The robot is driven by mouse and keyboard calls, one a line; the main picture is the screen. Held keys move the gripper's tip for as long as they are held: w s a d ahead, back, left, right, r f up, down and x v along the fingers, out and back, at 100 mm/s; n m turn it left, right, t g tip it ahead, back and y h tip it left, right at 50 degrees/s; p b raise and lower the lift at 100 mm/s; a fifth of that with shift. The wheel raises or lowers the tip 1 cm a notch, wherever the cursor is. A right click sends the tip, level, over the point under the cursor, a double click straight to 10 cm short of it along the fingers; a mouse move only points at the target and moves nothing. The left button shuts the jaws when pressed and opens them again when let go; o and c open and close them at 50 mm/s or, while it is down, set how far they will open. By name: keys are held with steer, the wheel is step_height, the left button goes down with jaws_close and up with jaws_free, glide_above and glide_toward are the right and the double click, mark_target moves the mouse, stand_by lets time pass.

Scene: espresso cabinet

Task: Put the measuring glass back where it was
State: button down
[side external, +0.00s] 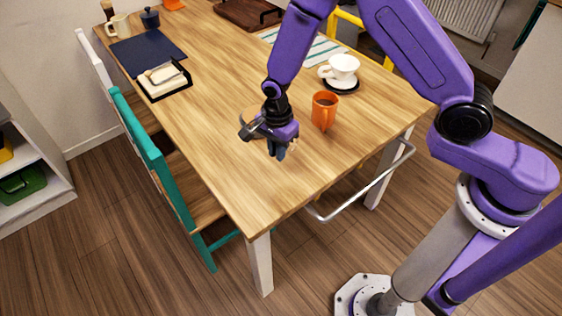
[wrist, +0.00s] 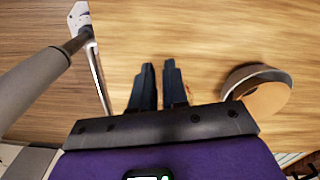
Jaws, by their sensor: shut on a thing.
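My gripper (side external: 277,150) points down over the near part of the wooden table (side external: 215,110), left of an orange mug. In the wrist view, its two dark fingers (wrist: 160,84) are close together with a narrow gap. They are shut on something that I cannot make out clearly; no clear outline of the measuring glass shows. A grey, curved rim (wrist: 258,72) with a tan inside is right of the fingers in the wrist view. It also shows at the left of my gripper in the side external view (side external: 246,129); I cannot tell whether it touches my gripper.
The orange mug (side external: 324,112) stands close to my gripper's right. A white cup (side external: 343,67) sits on a dark saucer (side external: 343,87) behind it. A black tray (side external: 166,91) and a dark mat (side external: 147,48) lie at the far left. The table's front left is clear.

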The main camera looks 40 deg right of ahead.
steer(key=shift+f, duration=2.75)
steer(key=shift+f, duration=0.1)
steer(key=c, duration=1.1)
jaws_free()
steer(key=shift+c, duration=0.2)
step_height(320, 180, up, 12)
steer(key=shift+f, duration=0.1)
steer(key=shift+r, duration=0.2)
steer(key=shift+r, duration=0.1)
